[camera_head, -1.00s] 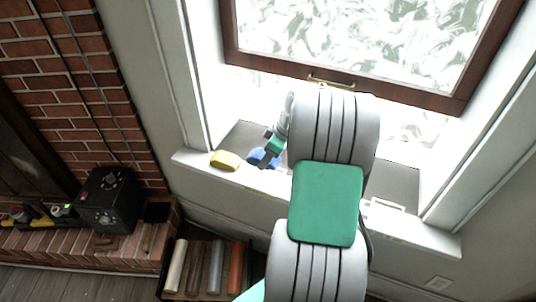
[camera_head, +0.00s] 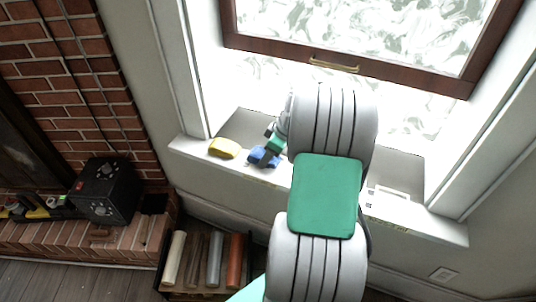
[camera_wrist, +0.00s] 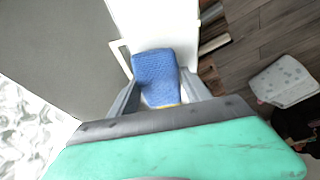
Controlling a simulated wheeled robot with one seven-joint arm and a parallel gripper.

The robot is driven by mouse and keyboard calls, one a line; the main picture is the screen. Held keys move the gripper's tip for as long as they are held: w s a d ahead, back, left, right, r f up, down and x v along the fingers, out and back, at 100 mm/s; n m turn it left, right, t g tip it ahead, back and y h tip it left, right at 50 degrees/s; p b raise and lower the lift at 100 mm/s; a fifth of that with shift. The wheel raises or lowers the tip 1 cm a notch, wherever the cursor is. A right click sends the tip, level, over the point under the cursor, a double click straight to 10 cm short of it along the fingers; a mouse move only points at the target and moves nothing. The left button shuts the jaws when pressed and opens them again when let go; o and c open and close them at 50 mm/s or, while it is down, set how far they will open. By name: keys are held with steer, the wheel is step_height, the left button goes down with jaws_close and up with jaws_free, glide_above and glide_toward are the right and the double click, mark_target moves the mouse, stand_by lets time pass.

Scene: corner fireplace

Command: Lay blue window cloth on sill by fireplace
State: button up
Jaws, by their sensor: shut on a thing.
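The blue cloth (camera_head: 265,157) is a small folded pad at the front of the white window sill (camera_head: 186,149), just right of a yellow pad. My gripper (camera_head: 274,146) is shut on it, with my arm reaching in from the lower right. In the wrist view the cloth (camera_wrist: 155,68) sits between the two fingers of my gripper (camera_wrist: 160,88). Whether the cloth touches the sill or hangs just above it I cannot tell. My arm hides the middle of the sill.
The yellow pad (camera_head: 224,148) lies on the sill's left end. A white handle-like piece (camera_head: 388,193) is at the sill's right. The window (camera_head: 350,68) rises behind. A black box (camera_head: 106,190) stands on the brick hearth, and a crate of rolls (camera_head: 205,262) is below the sill.

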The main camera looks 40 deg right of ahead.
steer(key=shift+f+b, duration=0.45)
steer(key=shift+f, duration=0.15)
steer(key=o, duration=1.7)
